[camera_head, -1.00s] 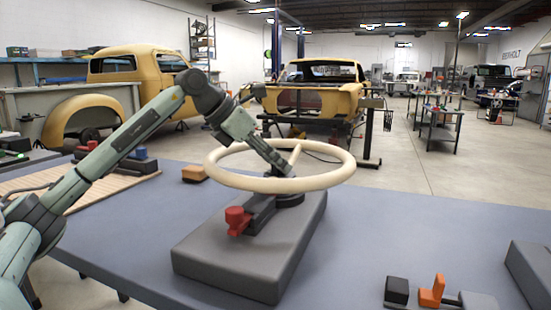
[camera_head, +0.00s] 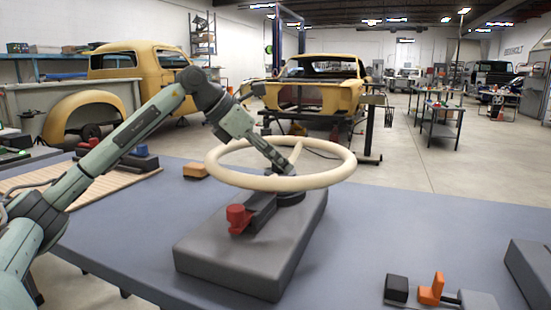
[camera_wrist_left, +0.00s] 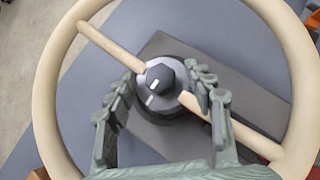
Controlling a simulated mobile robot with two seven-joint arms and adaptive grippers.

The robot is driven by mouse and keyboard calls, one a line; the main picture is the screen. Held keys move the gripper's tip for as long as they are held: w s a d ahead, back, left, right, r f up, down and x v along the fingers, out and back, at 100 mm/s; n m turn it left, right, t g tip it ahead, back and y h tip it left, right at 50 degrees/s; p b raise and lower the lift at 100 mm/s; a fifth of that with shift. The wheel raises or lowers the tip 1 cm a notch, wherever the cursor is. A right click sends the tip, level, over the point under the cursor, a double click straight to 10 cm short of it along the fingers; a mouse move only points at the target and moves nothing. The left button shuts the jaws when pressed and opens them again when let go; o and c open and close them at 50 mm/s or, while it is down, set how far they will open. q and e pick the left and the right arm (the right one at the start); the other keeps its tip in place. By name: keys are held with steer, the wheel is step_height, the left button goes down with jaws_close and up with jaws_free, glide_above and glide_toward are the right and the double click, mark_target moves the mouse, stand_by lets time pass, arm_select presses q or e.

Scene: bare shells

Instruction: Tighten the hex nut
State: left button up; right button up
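The dark hex nut (camera_wrist_left: 160,78) sits on the hub at the centre of a cream steering wheel (camera_head: 335,178). A pale mark shows on the nut and another on the washer-like hub face (camera_wrist_left: 150,100) beside it. In the wrist view the two fingers of my left gripper (camera_wrist_left: 158,92) are spread on either side of the nut, with visible gaps and nothing between them touching it. In the head view the left gripper (camera_head: 278,160) reaches down inside the wheel rim, hiding the nut. My right gripper is not in view.
The wheel is mounted on a grey block (camera_head: 245,255) with a red clamp knob (camera_head: 238,218), on a blue-grey bench (camera_head: 380,230). An orange-handled piece (camera_head: 432,290) and black block (camera_head: 396,289) lie at front right. A tan block (camera_head: 195,170) lies behind left.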

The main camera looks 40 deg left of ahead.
arm_select(q)
steer(key=shift+r, duration=0.1)
steer(key=v, duration=1.2)
stand_by(0.4)
